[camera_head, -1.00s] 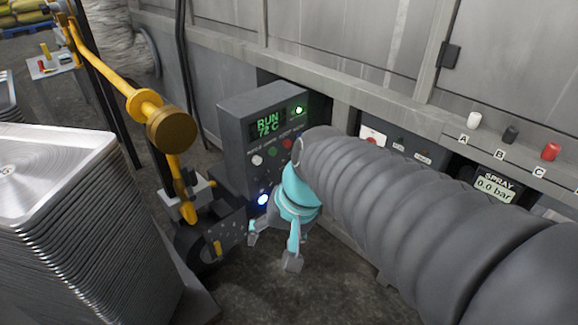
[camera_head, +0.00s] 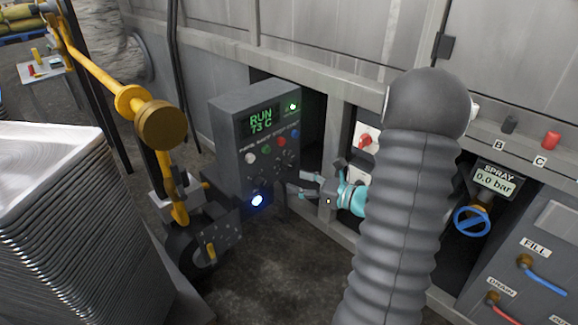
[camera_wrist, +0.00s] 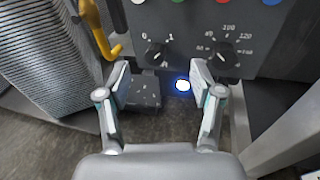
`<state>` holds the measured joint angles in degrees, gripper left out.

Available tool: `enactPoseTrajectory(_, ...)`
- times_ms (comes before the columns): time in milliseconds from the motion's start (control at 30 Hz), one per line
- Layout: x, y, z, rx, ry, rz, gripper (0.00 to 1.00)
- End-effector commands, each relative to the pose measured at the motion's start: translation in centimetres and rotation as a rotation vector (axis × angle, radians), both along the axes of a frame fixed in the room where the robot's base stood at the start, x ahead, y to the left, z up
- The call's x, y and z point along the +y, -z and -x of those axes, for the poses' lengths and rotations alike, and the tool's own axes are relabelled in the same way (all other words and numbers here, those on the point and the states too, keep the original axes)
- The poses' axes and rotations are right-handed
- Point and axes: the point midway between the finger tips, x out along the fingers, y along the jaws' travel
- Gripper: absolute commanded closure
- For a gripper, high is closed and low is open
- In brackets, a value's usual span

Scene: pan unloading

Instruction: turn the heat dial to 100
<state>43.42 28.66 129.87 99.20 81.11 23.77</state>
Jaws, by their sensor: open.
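The heat dial (camera_wrist: 224,60) is a dark knob at the upper right of the wrist view, with a printed scale around it that includes 100 and 120. I cannot tell its exact setting. A second dark knob (camera_wrist: 155,56), marked 0 and 1, is to its left. Both are on the grey control box (camera_head: 228,135), whose green display (camera_head: 262,120) reads RUN 73 C. My gripper (camera_head: 292,183) is open and empty, pointing at the lower right of the box front. In the wrist view my fingertips (camera_wrist: 160,82) are below the dials, apart from the heat dial.
White, green, red and blue buttons (camera_head: 266,149) are above the dials. A lit blue-white lamp (camera_head: 257,200) is below. Yellow piping (camera_head: 160,125) and stacked metal trays (camera_head: 50,230) stand at left. A grey frame post (camera_head: 335,125) is close on the right.

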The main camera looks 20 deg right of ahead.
Motion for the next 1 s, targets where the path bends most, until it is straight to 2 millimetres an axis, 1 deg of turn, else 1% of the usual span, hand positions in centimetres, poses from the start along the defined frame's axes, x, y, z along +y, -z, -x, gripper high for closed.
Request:
enactPoseTrajectory(33, -2.1, 1.4, -0.2, 0.007, 0.068, -0.055, 0.34)
enactPoseTrajectory(100, -4.4, 2.6, -0.4, 0.010, 0.145, -0.113, 0.34)
enactPoseTrajectory(200, -6.7, 3.7, -0.5, 0.009, 0.220, -0.169, 0.34)
enactPoseTrajectory(300, -7.8, 4.2, -0.6, 0.007, 0.258, -0.195, 0.34)
enactPoseTrajectory(433, -7.8, 4.4, -1.3, 0.006, 0.267, -0.202, 0.34)
enactPoseTrajectory(567, -7.0, 4.4, -3.0, 0.007, 0.264, -0.202, 0.34)
enactPoseTrajectory(1000, -4.3, 4.4, -10.5, 0.007, 0.263, -0.200, 0.34)
